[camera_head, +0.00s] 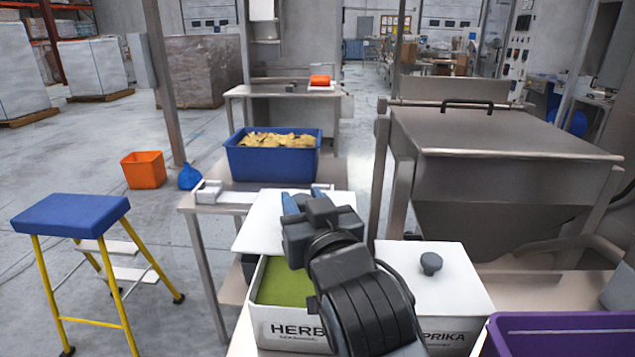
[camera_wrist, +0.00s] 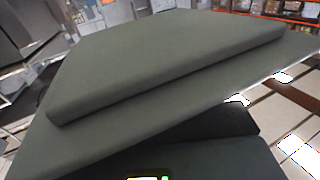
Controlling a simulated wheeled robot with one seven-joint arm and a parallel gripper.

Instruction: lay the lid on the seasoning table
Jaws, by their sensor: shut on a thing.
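A white lid (camera_head: 262,228) is held in my gripper (camera_head: 293,203), above and behind the open herb box. In the wrist view the lid's shaded underside (camera_wrist: 160,70) with its raised inner panel fills most of the picture. The gripper is shut on the lid; the grip point is mostly hidden by the wrist. The white box marked HERB (camera_head: 285,328) is open, with green seasoning (camera_head: 284,283) inside.
A lidded paprika box (camera_head: 455,290) with a dark knob stands right of the herb box. A purple crate (camera_head: 560,338) is at bottom right. A blue tub (camera_head: 272,160) of chips stands behind the lid. A blue-topped step stool (camera_head: 70,217) stands at left.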

